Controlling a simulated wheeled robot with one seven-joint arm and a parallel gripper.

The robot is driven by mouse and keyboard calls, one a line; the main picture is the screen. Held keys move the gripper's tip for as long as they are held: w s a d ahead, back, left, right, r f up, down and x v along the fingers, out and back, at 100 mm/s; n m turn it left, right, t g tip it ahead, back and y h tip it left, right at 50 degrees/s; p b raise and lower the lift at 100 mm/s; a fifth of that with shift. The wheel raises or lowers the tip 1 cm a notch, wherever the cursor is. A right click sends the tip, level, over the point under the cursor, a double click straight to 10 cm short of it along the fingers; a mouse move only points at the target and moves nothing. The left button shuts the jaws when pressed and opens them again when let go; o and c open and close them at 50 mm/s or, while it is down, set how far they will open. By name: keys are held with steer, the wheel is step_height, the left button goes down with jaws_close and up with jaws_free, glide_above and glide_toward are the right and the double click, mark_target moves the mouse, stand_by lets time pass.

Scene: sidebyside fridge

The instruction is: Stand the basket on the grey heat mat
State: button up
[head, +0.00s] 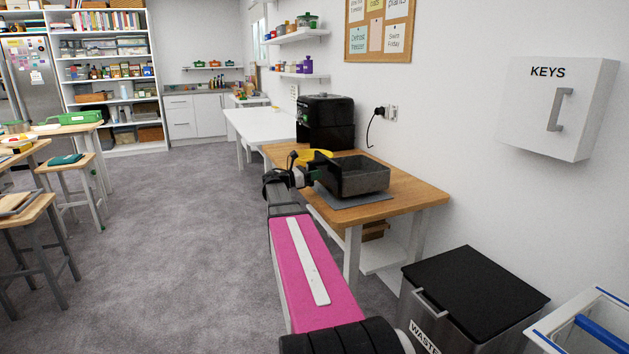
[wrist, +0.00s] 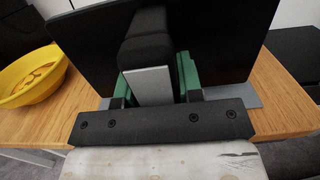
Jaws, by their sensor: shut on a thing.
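The basket (head: 365,179) is a dark, open-topped box with a handle (wrist: 150,85). In the head view it is upright over the grey heat mat (head: 345,203), whose front edge shows below it. I cannot tell whether the basket rests on the mat or is just above it. My gripper (head: 308,174) is at the basket's left end. In the wrist view my gripper (wrist: 152,82) has its green pads on both sides of the handle, shut on it. The basket's dark wall hides most of the mat there, with grey strips showing at the sides.
A yellow bowl (head: 301,157) stands left of the basket on the wooden table (head: 407,200); it also shows in the wrist view (wrist: 30,91). A black appliance (head: 325,123) stands behind. A waste bin (head: 475,290) is at the front right. Grey floor lies open left.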

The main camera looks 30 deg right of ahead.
steer(key=shift+f, duration=1.2)
steer(key=o, duration=1.1)
steer(key=shift+f, duration=0.15)
